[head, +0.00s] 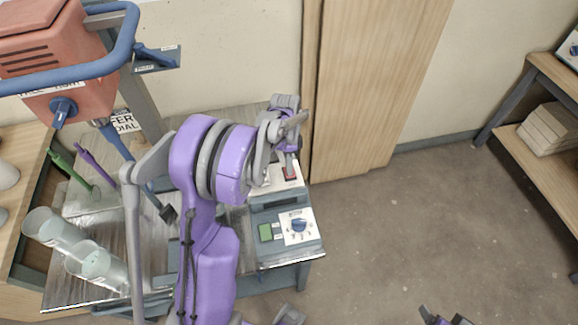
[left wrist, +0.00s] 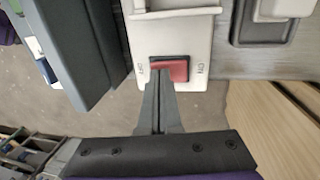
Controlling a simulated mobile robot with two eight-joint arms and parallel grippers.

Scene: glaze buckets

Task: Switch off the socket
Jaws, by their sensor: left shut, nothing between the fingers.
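The socket (head: 276,180) is a pale plate at the back right of the bench, behind a grey control box. In the left wrist view the socket plate (left wrist: 199,45) fills the top middle, with a red rocker switch (left wrist: 172,70) in a dark frame. The red switch (head: 291,173) is partly hidden by my arm in the head view. My right gripper (head: 445,319) shows only partly at the bottom edge.
A wooden panel (head: 375,85) leans right of the socket.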

